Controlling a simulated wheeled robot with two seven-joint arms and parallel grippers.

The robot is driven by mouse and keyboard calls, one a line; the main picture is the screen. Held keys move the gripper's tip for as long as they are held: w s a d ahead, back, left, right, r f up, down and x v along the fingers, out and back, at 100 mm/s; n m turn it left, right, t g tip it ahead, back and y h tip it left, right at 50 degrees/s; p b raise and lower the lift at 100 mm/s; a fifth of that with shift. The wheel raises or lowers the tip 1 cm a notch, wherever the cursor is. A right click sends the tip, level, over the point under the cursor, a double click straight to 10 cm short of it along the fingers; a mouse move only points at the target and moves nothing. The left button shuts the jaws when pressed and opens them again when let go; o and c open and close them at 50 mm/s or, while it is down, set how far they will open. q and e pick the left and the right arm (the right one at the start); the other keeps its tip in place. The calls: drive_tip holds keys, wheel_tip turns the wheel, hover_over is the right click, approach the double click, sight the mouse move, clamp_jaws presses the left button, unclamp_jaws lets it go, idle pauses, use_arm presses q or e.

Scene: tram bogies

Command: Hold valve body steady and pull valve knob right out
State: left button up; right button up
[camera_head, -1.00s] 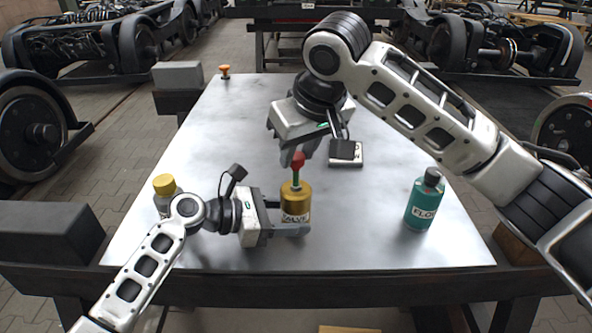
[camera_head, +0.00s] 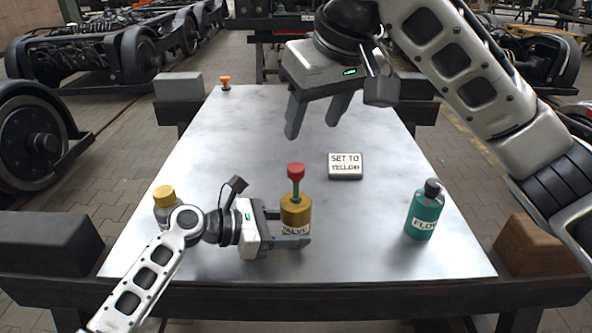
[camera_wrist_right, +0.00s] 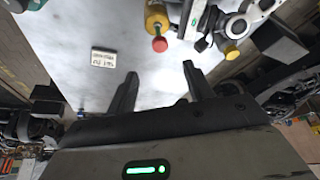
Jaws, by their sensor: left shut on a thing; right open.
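The gold valve body (camera_head: 296,216), labelled VALVE, stands upright near the table's front. Its red valve knob (camera_head: 296,170) sits on top of a green stem that shows above the body. My left gripper (camera_head: 293,239) is shut on the valve body low down, from the left. My right gripper (camera_head: 313,126) is open and empty, raised above and behind the knob, apart from it. In the right wrist view the red knob (camera_wrist_right: 159,44) and valve body (camera_wrist_right: 156,18) lie beyond my open fingers (camera_wrist_right: 160,72).
A sign (camera_head: 345,165) reading SET TO YELLOW lies behind the valve. A teal FLOW bottle (camera_head: 423,213) stands at the right, a yellow-capped bottle (camera_head: 165,203) at the left behind my left arm. An orange knob-like thing (camera_head: 225,83) is at the far left corner.

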drive_tip(key=shift+v, duration=0.75)
use_arm(q)
drive_tip(key=o, duration=0.8)
drive_tip(key=shift+o, duration=0.2)
